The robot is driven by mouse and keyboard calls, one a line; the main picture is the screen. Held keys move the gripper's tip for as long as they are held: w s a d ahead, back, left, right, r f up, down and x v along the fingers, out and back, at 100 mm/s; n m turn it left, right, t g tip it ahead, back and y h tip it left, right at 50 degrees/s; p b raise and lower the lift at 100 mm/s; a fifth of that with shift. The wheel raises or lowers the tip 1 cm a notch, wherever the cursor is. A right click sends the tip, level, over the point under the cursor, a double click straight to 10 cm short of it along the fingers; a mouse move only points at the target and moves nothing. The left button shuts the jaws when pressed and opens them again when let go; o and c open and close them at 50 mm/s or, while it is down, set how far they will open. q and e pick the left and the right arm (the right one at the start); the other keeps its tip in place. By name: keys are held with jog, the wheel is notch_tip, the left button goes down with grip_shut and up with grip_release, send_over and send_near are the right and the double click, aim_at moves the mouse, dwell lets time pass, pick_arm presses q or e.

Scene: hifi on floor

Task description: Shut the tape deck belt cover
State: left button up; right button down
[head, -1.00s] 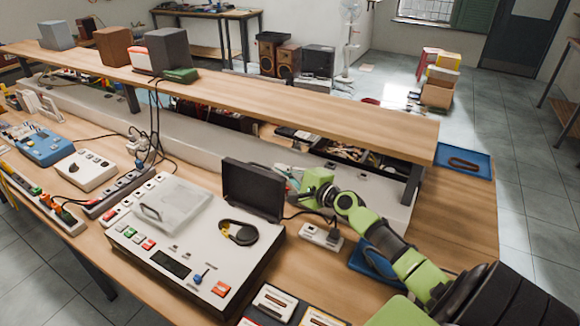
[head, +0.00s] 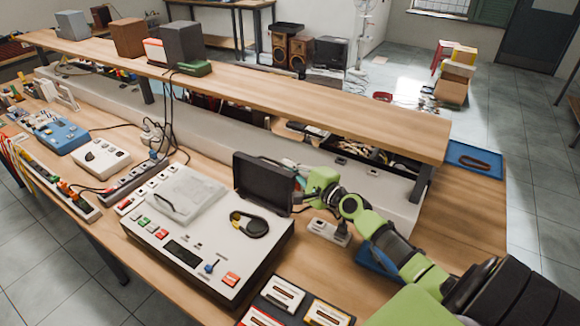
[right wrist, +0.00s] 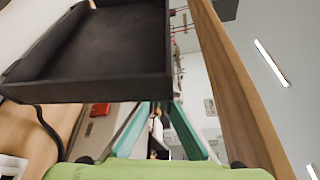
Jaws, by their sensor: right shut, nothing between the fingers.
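The tape deck (head: 146,232) is a pale box on the bench with coloured buttons. Its black belt cover (head: 262,184) stands open, upright at the deck's back right edge. In front of it the black and yellow belt part (head: 249,223) lies exposed. My right gripper (head: 284,170) is behind the cover, its teal fingers partly hidden by it. My left gripper is not in view.
A raised wooden shelf (head: 300,100) runs behind the deck, close to my right arm. A power strip (head: 329,232) and blue tray (head: 378,258) lie beneath my arm. Cassettes (head: 284,293) lie in front. A clear lid (head: 184,190) covers the deck's left part.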

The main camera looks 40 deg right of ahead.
aim_at(277, 168)
jog(key=a+n, duration=0.1)
jog(key=s+a+r+n+b, duration=0.1)
jog(key=a, duration=0.1)
jog(key=a+n+t, duration=0.1)
jog(key=shift+s+a+r, duration=0.2)
jog(key=shift+s+r, duration=0.15)
jog(key=shift+s, duration=0.05)
jog(key=shift+s+a+f+n+t+y+b, duration=0.35)
jog(key=shift+s+a+f+n+y+b, duration=0.9)
jog(key=shift+a+n+b, duration=2.05)
jog(key=shift+s+a+f+n+t+y+b, duration=0.4)
jog(key=shift+s+a+f+n+y+b, duration=0.9)
jog(key=shift+n, duration=3.4)
jog(key=shift+s+a+f+n+t+y+b, duration=0.5)
jog(key=shift+a+n+y+b, duration=1.15)
jog(key=shift+a+n+b, duration=1.85)
jog(key=shift+d+f+n+p, duration=0.2)
jog(key=shift+d+n+p, duration=0.25)
jog(key=shift+d, duration=0.3)
